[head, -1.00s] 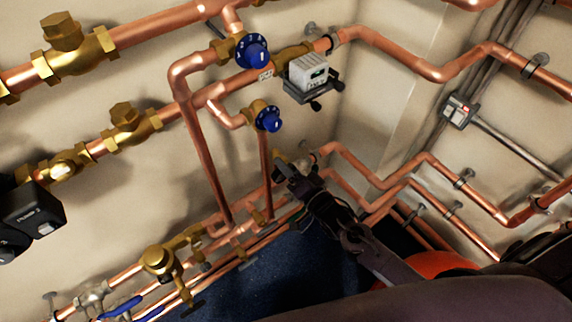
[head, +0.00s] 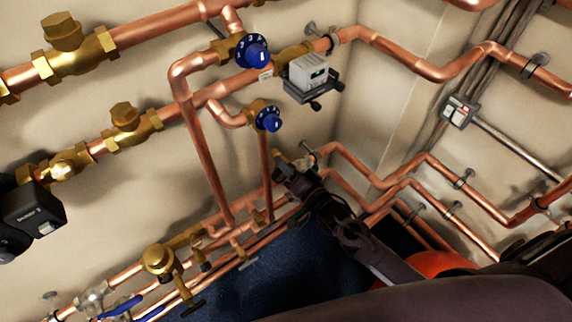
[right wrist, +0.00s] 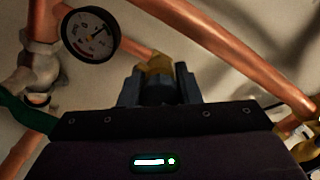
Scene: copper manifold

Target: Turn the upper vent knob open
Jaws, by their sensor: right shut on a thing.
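My right gripper (head: 283,170) reaches in from the lower right to the pipes near the wall corner. In the right wrist view its two fingers (right wrist: 157,88) are shut on a dark vent knob (right wrist: 157,93), which sits between them in front of a brass fitting (right wrist: 158,64). The fingers hide most of the knob, so its turned angle cannot be read. In the head view the gripper largely covers the knob. My left gripper is not in view.
A round dial gauge (right wrist: 90,35) is close to the left of the fingers in the right wrist view. A copper pipe (right wrist: 225,50) runs diagonally at the right. In the head view, two blue knobs (head: 253,52) (head: 268,119) and a grey meter (head: 310,76) are above the gripper.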

